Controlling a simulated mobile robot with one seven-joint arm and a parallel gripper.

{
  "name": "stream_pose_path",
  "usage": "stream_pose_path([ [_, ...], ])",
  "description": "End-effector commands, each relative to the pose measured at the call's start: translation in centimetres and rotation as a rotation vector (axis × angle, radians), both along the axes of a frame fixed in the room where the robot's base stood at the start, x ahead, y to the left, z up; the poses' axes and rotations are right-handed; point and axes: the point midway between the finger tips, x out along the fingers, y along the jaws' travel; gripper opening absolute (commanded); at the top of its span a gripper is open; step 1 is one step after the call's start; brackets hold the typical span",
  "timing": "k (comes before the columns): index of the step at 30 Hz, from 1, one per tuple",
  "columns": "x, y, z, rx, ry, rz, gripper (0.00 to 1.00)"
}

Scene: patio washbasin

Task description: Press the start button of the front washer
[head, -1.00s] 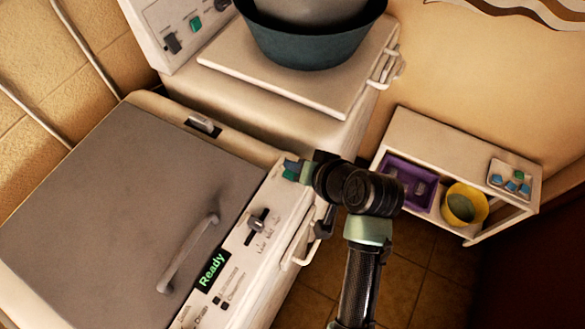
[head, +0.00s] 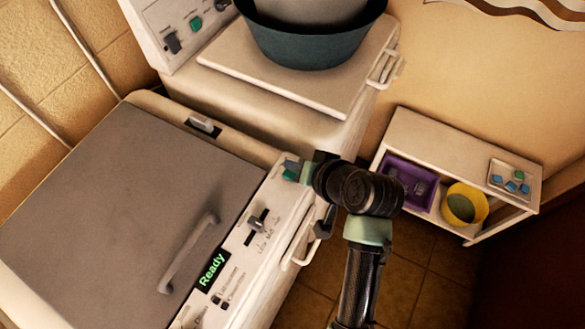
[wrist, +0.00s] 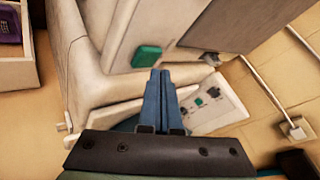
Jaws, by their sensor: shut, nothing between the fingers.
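The front washer (head: 120,180) has a grey lid and a pale control panel along its right side, with a lit display (head: 212,270) reading "Ready". Its green start button (wrist: 146,56) shows clearly in the wrist view. In the head view only a bit of green shows beside my fingertips, at the panel's far end. My gripper (head: 291,166) is shut and empty, with its blue fingers together. In the wrist view the fingertips (wrist: 160,74) appear just right of and below the button; I cannot tell whether they touch it.
A second washer (head: 260,110) stands behind, with a dark basin (head: 310,38) on its lid and its own green button (head: 195,24). Tiled floor lies between.

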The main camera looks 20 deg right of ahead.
Motion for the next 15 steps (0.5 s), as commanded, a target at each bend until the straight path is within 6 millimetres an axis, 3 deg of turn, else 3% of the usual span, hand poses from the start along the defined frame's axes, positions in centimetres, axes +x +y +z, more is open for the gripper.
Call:
stream_pose_path([
  [15, -0.01, 0.02, -0.77, 0.001, 0.001, 0.0, 0.0],
])
